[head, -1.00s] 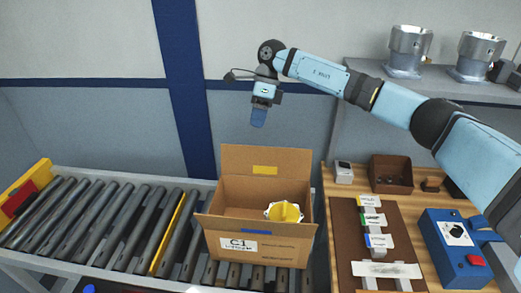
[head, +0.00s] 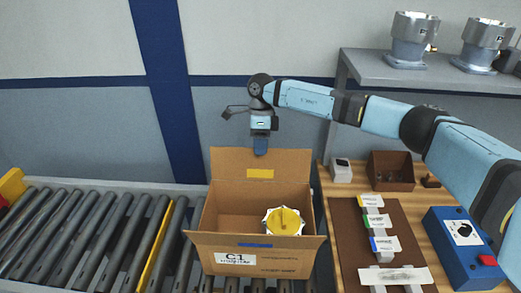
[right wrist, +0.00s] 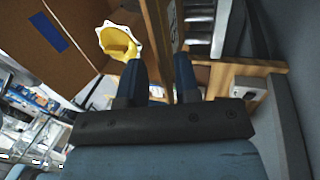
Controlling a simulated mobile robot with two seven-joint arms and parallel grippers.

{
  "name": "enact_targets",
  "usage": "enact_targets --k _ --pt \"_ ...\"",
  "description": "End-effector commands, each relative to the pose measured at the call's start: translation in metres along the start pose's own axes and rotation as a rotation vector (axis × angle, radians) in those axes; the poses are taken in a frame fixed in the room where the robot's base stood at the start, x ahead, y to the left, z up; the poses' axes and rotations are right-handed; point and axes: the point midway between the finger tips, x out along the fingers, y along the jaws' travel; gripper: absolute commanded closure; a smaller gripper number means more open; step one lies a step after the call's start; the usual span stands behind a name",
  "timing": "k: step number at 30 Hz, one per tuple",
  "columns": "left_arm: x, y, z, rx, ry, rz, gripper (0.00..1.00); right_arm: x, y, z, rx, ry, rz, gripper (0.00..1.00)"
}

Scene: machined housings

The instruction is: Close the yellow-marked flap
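The open carton (head: 225,240) stands on the roller conveyor. Its far flap (head: 235,163) stands up, leaning back a little, with a yellow mark (head: 260,174) on its inner face. The near flap (head: 300,246) is folded outward and has a blue mark (head: 255,245). A round yellow-and-white part (head: 284,222) lies inside the carton. My right gripper (head: 261,151) points down at the flap's top edge. In the right wrist view its blue fingers (right wrist: 160,72) are apart, with brown cardboard seen beyond the gap; contact cannot be told. My left gripper is out of view.
A wooden bench (head: 327,215) right of the carton holds a brown mat (head: 350,245) with labelled pieces, a brown bin (head: 391,171) and a blue control box (head: 455,255). A grey shelf (head: 450,80) with metal housings is at the upper right. Conveyor rollers (head: 90,235) left are clear.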

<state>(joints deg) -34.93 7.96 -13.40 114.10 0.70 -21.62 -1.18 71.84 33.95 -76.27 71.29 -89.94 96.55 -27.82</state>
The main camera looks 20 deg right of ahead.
Motion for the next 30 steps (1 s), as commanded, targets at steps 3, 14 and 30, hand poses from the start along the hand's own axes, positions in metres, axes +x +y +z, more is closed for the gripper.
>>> enact_targets --k 3,14,30 --pt "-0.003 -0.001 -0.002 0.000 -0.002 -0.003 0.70 0.014 0.001 0.000 0.000 0.001 0.002 0.70" --pt "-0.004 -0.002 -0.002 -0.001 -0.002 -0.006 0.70 0.026 0.000 0.000 0.000 0.000 0.001 0.70" --pt "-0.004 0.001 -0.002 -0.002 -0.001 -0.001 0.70 0.026 0.001 0.000 0.000 0.000 -0.009 1.00"
